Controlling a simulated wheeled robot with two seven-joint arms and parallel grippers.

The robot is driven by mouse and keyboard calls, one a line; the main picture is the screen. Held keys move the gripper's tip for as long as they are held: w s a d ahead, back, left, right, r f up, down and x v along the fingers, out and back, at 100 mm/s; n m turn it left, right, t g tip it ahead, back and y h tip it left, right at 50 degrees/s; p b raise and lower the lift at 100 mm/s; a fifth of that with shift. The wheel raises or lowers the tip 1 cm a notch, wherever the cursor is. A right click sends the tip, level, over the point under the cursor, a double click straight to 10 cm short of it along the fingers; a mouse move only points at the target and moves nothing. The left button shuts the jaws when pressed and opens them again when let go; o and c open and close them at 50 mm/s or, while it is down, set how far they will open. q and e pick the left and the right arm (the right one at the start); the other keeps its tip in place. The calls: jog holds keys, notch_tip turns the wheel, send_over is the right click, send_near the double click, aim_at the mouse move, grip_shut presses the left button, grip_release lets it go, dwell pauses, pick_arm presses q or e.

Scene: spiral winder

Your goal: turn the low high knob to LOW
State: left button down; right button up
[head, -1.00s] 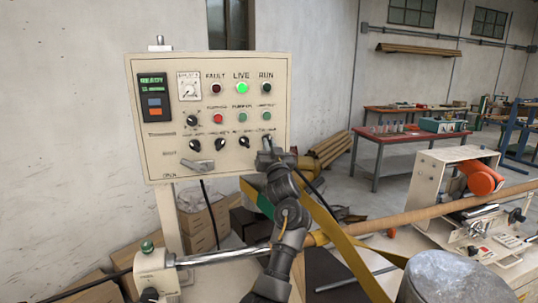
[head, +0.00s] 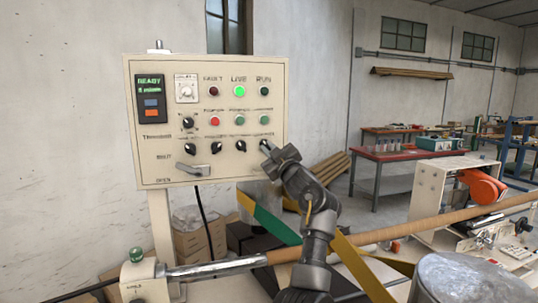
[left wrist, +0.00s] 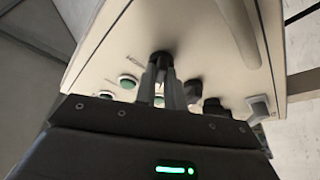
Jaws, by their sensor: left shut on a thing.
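A cream control panel (head: 225,170) stands upright against the wall, with a bottom row of several black knobs. My left gripper (head: 266,148) is at the rightmost knob (head: 264,144) of that row and partly covers it. In the left wrist view its two fingers (left wrist: 162,85) are shut on a black knob (left wrist: 160,58), one finger on each side. My right gripper is in neither view.
Other black knobs (head: 240,146) sit close to the left of the held one, with green buttons (head: 264,118) above. A grey lever handle (head: 196,172) is at the panel's lower left. A long brown tube (head: 400,232) and a yellow-green strip (head: 268,222) lie below and behind my arm.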

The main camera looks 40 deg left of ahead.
pick_arm(q)
jog(key=shift+n, duration=0.3)
jog(key=c, duration=1.5)
grip_release()
jog(key=shift+d+f+b, duration=0.25)
jog(key=shift+d+b, duration=0.05)
jog(key=shift+b, duration=0.05)
jog(key=b+v, duration=0.4)
jog(key=v, duration=0.6)
jog(key=shift+d+r, duration=0.1)
jog(key=shift+r, duration=0.1)
jog(key=shift+r, duration=0.1)
